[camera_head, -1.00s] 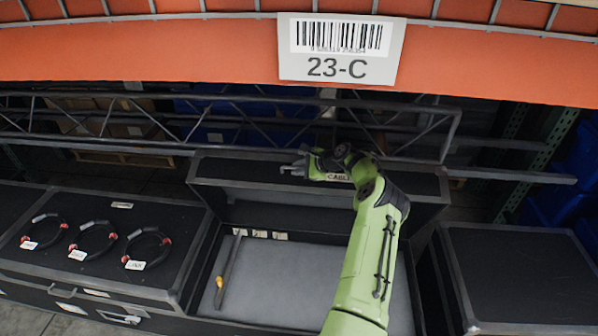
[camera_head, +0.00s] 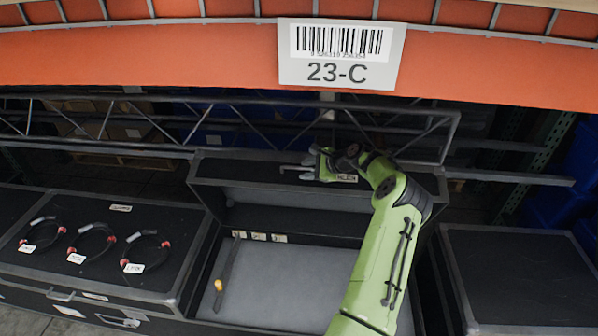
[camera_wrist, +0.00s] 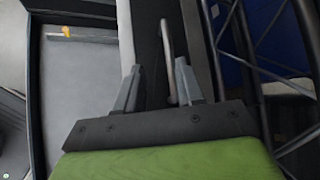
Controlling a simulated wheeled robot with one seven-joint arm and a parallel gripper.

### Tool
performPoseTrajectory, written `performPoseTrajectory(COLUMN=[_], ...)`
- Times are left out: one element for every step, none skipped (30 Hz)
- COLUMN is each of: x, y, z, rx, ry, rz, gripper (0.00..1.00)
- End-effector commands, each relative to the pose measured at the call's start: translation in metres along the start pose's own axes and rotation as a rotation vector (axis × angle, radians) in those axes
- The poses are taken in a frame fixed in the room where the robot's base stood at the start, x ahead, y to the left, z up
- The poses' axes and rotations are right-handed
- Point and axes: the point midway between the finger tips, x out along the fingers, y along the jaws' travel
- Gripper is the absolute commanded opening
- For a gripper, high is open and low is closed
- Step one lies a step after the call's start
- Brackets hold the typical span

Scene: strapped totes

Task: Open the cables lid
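The black lid (camera_head: 235,173) with the cables label (camera_head: 347,178) stands raised at the back of its open tote (camera_head: 208,262). The label is partly covered by my arm. My gripper (camera_head: 305,170) is at the lid's upper part, near its middle. In the wrist view, my gripper's (camera_wrist: 158,88) two fingers are apart, with the lid's dark panel and a thin grey handle (camera_wrist: 168,45) showing between them. I cannot tell whether either finger touches the lid.
A closed tote (camera_head: 110,262) at left carries several coiled black cables. Another closed tote (camera_head: 525,275) stands at right. A metal truss (camera_head: 240,125) runs behind the lid. An orange shelf beam (camera_head: 150,55) with a 23-C sign crosses above.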

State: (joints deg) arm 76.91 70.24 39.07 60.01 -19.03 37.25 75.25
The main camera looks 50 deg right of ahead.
Motion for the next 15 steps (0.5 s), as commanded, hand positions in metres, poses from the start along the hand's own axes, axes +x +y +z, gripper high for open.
performPoseTrajectory(x=[-0.018, -0.027, -0.038, -0.047, -0.055, -0.065, -0.073, -0.079, -0.087, -0.092, -0.097, -0.101, -0.103, -0.105, -0.107], y=[-0.001, -0.001, -0.001, -0.001, -0.001, -0.001, -0.001, -0.001, -0.001, -0.001, -0.001, -0.001, 0.000, 0.000, 0.000], z=[-0.001, -0.001, -0.001, -0.002, -0.002, -0.002, -0.001, -0.001, -0.001, -0.001, -0.001, -0.001, -0.001, -0.001, -0.001], rx=[0.001, 0.002, 0.001, 0.002, 0.002, 0.002, 0.002, 0.001, 0.002, 0.002, 0.002, 0.002, 0.002, 0.002, 0.002], ry=[0.004, 0.004, 0.004, 0.004, 0.005, 0.005, 0.004, 0.003, 0.003, 0.003, 0.003, 0.003, 0.002, 0.002, 0.002], rz=[-0.003, -0.003, -0.003, -0.003, -0.003, -0.003, -0.004, -0.002, -0.003, -0.003, -0.003, -0.001, -0.001, 0.000, 0.000], gripper=[0.36, 0.36, 0.36, 0.36, 0.36, 0.36, 0.36, 0.36, 0.36, 0.36, 0.36, 0.36, 0.36, 0.36, 0.36])
